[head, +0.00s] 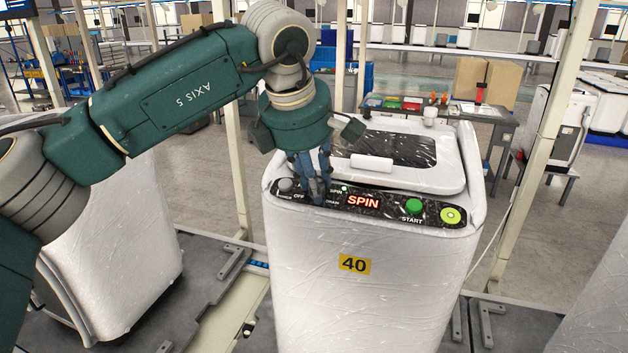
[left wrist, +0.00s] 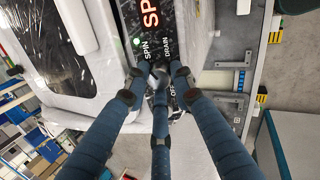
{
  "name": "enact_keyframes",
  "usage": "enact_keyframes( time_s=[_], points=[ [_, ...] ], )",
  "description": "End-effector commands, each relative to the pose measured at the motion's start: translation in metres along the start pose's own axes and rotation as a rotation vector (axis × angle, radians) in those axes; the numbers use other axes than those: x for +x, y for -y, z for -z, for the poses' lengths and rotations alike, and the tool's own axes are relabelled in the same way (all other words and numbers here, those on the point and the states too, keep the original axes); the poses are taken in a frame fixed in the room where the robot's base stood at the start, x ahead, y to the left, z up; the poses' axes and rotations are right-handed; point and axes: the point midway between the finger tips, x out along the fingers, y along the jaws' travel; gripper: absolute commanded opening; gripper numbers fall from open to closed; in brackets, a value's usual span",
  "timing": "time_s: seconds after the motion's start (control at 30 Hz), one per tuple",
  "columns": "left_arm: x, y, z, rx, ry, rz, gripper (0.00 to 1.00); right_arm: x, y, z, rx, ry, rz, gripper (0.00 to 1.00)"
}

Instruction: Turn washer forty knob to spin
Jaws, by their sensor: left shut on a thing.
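Washer 40 (head: 365,275) is a white, plastic-wrapped top-loader with a yellow "40" label (head: 354,264). Its black control panel (head: 385,203) carries a red lit SPIN display (head: 363,202). A small green light glows beside the SPIN label; it also shows in the left wrist view (left wrist: 137,42). My left gripper (head: 318,192) points down at the panel's left part, its fingers closed around the knob (left wrist: 158,79). The OFF, DRAIN and SPIN labels surround the fingertips. The fingers mostly hide the knob, so its pointer cannot be read. My right gripper is not in view.
The panel also has a grey round button (head: 286,185), a green START button (head: 413,206) and a yellow-green button (head: 451,215). The lid (head: 400,165) is closed. Pale posts (head: 540,130) and a wrapped washer (head: 125,250) stand nearby. A workbench (head: 480,115) stands behind.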

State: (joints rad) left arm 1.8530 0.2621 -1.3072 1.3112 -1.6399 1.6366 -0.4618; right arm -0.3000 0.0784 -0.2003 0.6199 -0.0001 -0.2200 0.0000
Motion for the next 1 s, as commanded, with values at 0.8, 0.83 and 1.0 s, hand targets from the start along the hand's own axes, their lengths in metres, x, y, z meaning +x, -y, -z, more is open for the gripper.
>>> enact_keyframes(
  time_s=[0.8,0.83,1.0],
  points=[
    [-0.011,-0.001,-0.001,0.001,0.002,-0.003,0.32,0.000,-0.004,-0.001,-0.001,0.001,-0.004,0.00],
    [-0.016,-0.001,-0.001,0.001,0.003,-0.003,0.32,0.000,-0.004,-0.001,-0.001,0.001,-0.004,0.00],
    [-0.050,-0.001,-0.002,0.001,0.004,-0.006,0.32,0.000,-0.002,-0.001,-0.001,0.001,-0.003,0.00]
  ],
)
